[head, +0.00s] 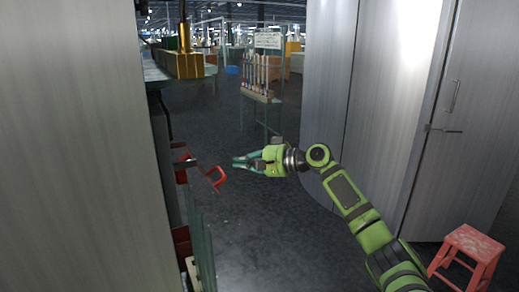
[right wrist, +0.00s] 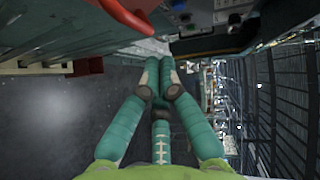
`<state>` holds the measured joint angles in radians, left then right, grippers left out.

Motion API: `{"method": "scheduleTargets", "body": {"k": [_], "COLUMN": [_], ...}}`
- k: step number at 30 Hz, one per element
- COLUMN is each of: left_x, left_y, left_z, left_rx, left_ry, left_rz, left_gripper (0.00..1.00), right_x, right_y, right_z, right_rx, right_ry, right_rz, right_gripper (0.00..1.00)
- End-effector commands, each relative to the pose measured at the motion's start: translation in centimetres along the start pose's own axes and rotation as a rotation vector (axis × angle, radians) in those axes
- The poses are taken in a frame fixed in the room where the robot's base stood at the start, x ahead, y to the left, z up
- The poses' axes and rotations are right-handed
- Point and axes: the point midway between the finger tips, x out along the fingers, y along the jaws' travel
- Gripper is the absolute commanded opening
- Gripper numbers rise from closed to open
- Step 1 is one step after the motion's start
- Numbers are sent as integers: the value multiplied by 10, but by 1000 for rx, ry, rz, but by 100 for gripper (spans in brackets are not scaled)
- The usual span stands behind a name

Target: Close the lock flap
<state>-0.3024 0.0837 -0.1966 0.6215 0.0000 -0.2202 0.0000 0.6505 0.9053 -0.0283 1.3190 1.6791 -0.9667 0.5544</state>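A red bent handle (head: 216,178) sticks out on a grey bar from the machine side at the left in the head view. It may belong to the lock flap, but I cannot make out the flap itself. A red curved part, probably the same handle, shows at the top of the right wrist view (right wrist: 125,18). My right gripper (head: 236,162) is just right of and above the handle in the head view, apart from it. Its teal fingers (right wrist: 158,82) are drawn together in the right wrist view, with nothing visible between them. My left gripper is not in view.
A large grey panel (head: 70,150) fills the left side. A grey cabinet (head: 375,100) stands on the right, with a red stool (head: 468,250) in front. A rack with tubes (head: 260,85) stands farther back. The dark floor (head: 270,235) between is clear.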

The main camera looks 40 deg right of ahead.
Motion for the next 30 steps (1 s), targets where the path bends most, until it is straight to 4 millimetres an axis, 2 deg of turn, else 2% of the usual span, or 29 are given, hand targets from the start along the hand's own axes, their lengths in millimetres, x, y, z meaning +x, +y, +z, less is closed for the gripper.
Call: {"method": "scheduleTargets", "body": {"k": [2,8,19,30], "left_x": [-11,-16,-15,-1], "left_y": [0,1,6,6], "left_z": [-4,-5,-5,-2], "left_rx": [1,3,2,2], "left_ry": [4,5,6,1], "left_rz": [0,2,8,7], "left_gripper": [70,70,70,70], "right_x": [7,16,17,22], "right_y": [-3,0,1,8], "right_z": [8,17,18,23], "right_rx": [1,1,2,48], "right_ry": [-2,1,1,1], "right_rz": [1,0,-1,-45], "right_gripper": [0,0,0,0]}}
